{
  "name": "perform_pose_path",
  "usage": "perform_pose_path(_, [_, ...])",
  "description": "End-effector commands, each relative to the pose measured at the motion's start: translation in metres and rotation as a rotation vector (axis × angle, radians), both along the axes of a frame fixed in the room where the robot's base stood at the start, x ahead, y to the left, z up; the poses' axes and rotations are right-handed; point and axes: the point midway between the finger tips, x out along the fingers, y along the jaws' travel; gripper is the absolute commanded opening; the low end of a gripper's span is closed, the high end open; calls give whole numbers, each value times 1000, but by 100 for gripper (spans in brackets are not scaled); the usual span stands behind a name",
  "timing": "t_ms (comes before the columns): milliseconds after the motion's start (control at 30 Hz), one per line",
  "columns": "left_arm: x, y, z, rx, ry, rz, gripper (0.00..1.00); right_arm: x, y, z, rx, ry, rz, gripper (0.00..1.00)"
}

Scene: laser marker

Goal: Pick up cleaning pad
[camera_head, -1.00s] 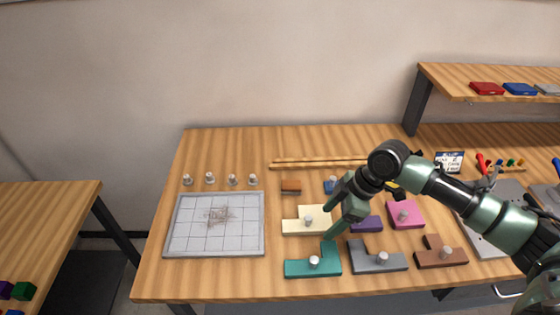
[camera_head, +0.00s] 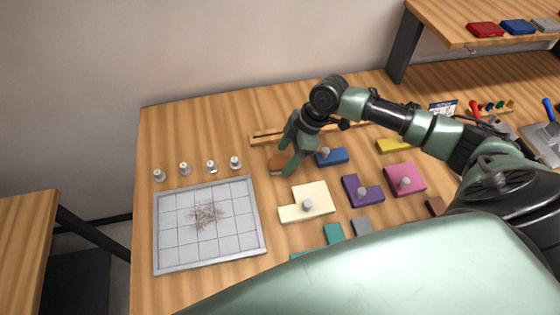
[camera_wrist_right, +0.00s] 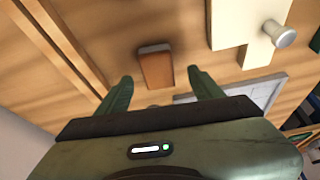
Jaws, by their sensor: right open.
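The cleaning pad looks to be the small brown block (camera_head: 276,161) with a grey edge, lying on the wooden table behind the cream piece. In the right wrist view the pad (camera_wrist_right: 156,70) lies ahead of the fingertips, in line with the gap between them. My right gripper (camera_head: 287,165) is open and low over the table at the pad, hiding part of it in the head view. In the right wrist view the two fingers of the gripper (camera_wrist_right: 160,78) are spread with nothing held. My left gripper is not in view.
A gridded white board (camera_head: 180,240) with brown scribble lies left. Several metal knobs (camera_head: 211,167) stand behind it. Knobbed pieces, including cream (camera_head: 318,193), blue (camera_head: 335,156) and purple (camera_head: 352,187), lie right of the pad. A wooden rail (camera_head: 262,137) runs behind it.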

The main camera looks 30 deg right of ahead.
Motion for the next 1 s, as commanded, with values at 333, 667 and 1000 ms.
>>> perform_pose_path(333, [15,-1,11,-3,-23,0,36,4,10,-26,-1,-1,1,66])
perform_pose_path(667, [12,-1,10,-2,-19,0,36,4,10,-26,-1,-1,1,8])
perform_pose_path(1000, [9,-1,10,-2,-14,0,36,4,10,-23,-1,-2,0,0])
